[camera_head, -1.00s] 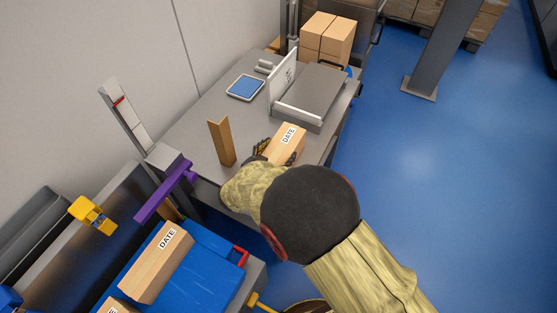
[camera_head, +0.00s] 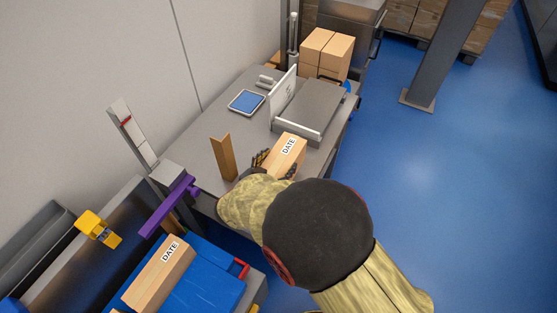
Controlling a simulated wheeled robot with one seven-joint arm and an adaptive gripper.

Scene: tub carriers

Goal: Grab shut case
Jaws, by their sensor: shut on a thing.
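A closed tan case (camera_head: 277,159) with a white "DATE" label on top is at the front right edge of the grey bench. My gripper (camera_head: 273,162) is shut on it, with dark fingers at its left and near sides. My arm's patterned sleeve hides part of the case's near end. I cannot tell whether the case touches the bench top. Another closed tan case (camera_head: 158,272) with a "DATE" label lies on blue tubs at the lower left.
The grey bench (camera_head: 210,125) carries an upright brown angle piece (camera_head: 224,157), a blue-screened tablet (camera_head: 246,102) and a grey scale (camera_head: 308,108). Stacked boxes (camera_head: 326,54) stand behind. A purple bar (camera_head: 168,205) is left of my arm.

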